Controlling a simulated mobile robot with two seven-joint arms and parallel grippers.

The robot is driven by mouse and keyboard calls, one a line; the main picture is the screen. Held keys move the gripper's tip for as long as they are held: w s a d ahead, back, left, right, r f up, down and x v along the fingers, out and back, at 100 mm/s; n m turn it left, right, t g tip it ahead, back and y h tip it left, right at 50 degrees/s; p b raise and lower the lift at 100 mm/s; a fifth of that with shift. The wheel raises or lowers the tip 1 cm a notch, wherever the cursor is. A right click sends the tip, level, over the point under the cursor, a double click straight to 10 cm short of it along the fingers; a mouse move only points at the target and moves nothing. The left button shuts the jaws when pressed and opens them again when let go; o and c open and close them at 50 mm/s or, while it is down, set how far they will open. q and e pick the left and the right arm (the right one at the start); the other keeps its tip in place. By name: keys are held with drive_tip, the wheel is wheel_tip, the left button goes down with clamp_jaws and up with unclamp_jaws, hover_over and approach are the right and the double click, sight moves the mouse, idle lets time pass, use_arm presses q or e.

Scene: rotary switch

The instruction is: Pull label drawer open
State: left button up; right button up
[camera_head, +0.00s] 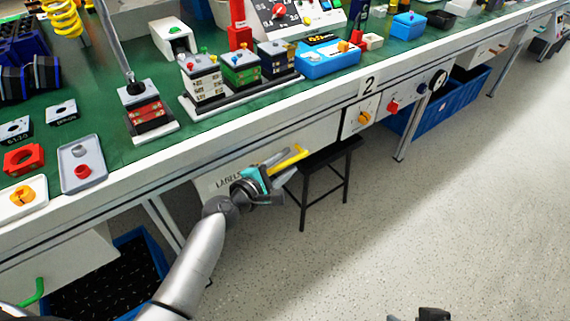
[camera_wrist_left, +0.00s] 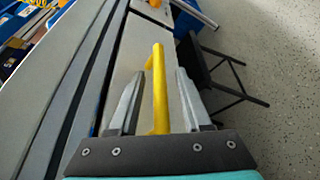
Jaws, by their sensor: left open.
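The label drawer (camera_head: 208,188) is a pale front under the bench edge, with dark "LABEL" lettering partly covered by my left arm. I see no clear gap around it. Its yellow bar handle (camera_head: 291,158) stands out from the front. My left gripper (camera_head: 287,162) is at the handle. In the left wrist view the yellow handle (camera_wrist_left: 160,88) lies between the two open grey fingers of my left gripper (camera_wrist_left: 159,74), with room visible on both sides. A dark piece, apparently my right gripper (camera_head: 432,314), shows at the bottom edge; its fingers cannot be made out.
A black stool (camera_head: 329,170) stands close to the right of the drawer, under the bench. Blue crates (camera_head: 440,108) sit below the bench. The green bench top (camera_head: 110,175) holds several switches and blocks. The speckled floor (camera_head: 440,220) in front is clear.

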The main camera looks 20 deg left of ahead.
use_arm(q)
clamp_jaws()
idle(0.3)
idle(1.1)
